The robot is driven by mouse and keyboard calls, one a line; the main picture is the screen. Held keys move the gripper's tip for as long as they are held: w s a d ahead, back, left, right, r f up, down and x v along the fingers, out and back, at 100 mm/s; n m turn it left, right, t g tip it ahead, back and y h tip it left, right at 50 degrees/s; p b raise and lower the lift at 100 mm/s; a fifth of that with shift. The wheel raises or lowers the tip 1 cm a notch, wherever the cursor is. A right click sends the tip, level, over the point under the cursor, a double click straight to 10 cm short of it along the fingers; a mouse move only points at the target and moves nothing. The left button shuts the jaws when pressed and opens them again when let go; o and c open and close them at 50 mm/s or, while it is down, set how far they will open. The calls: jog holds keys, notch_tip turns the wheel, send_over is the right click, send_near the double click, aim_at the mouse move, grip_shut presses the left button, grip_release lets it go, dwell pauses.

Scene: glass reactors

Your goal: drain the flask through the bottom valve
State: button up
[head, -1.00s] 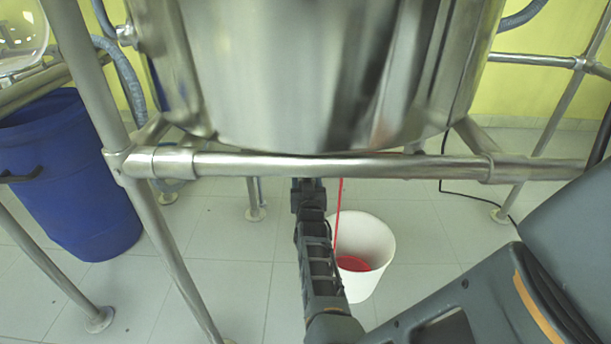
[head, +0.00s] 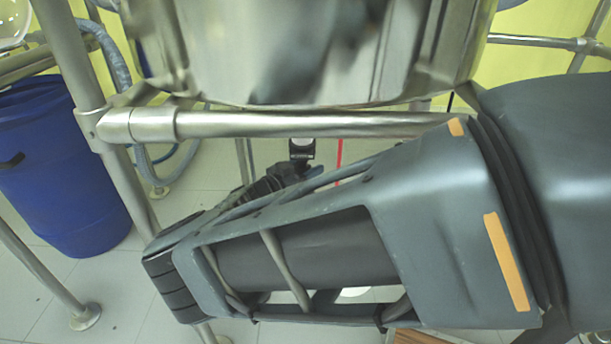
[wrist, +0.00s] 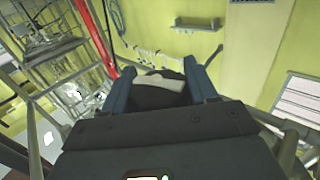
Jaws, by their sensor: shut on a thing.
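A large shiny steel vessel (head: 300,50) fills the top of the head view; I cannot make out a flask inside it. A thin red stream (head: 340,155) falls below it and also shows in the wrist view (wrist: 106,45). The white bucket is almost wholly hidden behind my arm; a pale bit of it (head: 352,293) shows through a gap. My gripper (wrist: 158,76) has its two blue fingers around a pale piece (wrist: 163,85), seemingly the valve handle, beside the red stream. In the head view my gripper (head: 302,152) is small, under the steel rail. The valve body is hidden.
A steel frame rail (head: 290,124) crosses in front of the vessel, just above my arm. A steel post (head: 75,60) and a blue barrel (head: 60,170) stand at left, with a grey hose (head: 115,70) nearby. Tiled floor is open between the frame legs.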

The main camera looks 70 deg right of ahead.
jog(key=shift+d+m+g+y, duration=0.1)
jog(key=shift+m+g+y, duration=0.2)
jog(key=shift+m+g, duration=0.3)
jog(key=shift+s+m+g+y, duration=0.2)
jog(key=shift+m+g+y, duration=1.15)
jog(key=shift+g, duration=0.65)
jog(key=shift+a+m+g, duration=0.25)
jog(key=shift+g, duration=0.05)
jog(key=o, duration=1)
jog(key=shift+s, duration=0.1)
jog(key=shift+c, duration=0.2)
jog(key=shift+t, duration=0.4)
